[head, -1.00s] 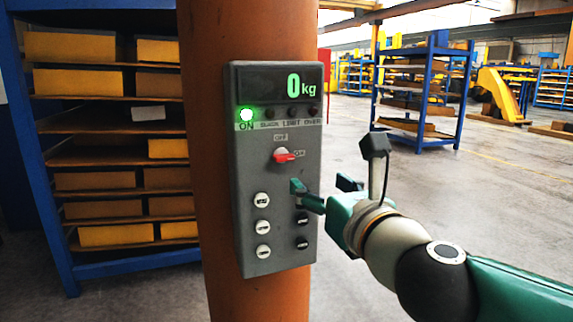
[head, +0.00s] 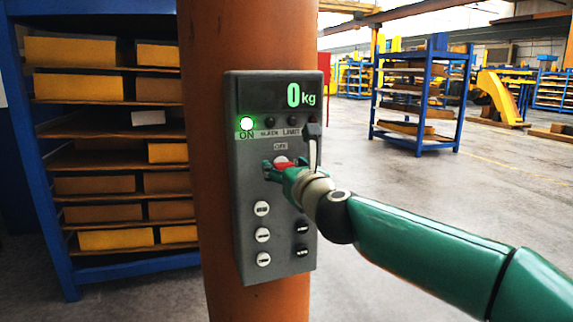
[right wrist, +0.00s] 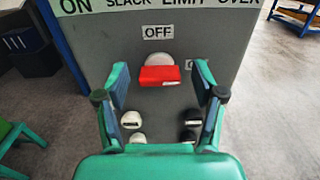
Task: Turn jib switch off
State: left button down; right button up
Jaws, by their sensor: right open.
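The jib switch is a rotary knob with a red handle (head: 281,160) on a grey control box (head: 243,205) fixed to an orange column. In the right wrist view the red handle (right wrist: 160,75) lies below the OFF label, and the label at its right is partly hidden by a finger. My right gripper (head: 281,167) is open in front of the switch. The green ON lamp (head: 247,123) is lit and the display (head: 300,95) reads 0 kg.
White buttons (head: 262,234) and black buttons (head: 301,251) sit below the switch. A blue rack (head: 50,200) with yellow blocks stands behind at the left. Another blue rack (head: 420,148) stands at the back right, with open floor (head: 480,200) around it.

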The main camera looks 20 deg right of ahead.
jog(key=shift+w, duration=0.1)
jog(key=shift+c, duration=0.4)
jog(key=c, duration=1.1)
jog(key=shift+o, duration=0.2)
jog(key=shift+n, duration=0.4)
jog(key=shift+a+f+n+p, duration=0.15)
jog(key=shift+n+p, duration=0.5)
jog(key=shift+n, duration=2.2)
jog(key=shift+a+f+n+p, duration=0.1)
jog(key=shift+n+p, duration=0.55)
jog(key=shift+n, duration=2.25)
jog(key=shift+a+f+n+p, duration=0.15)
jog(key=shift+n+p, duration=0.5)
jog(key=shift+n, duration=2.2)
jog(key=shift+f, duration=0.1)
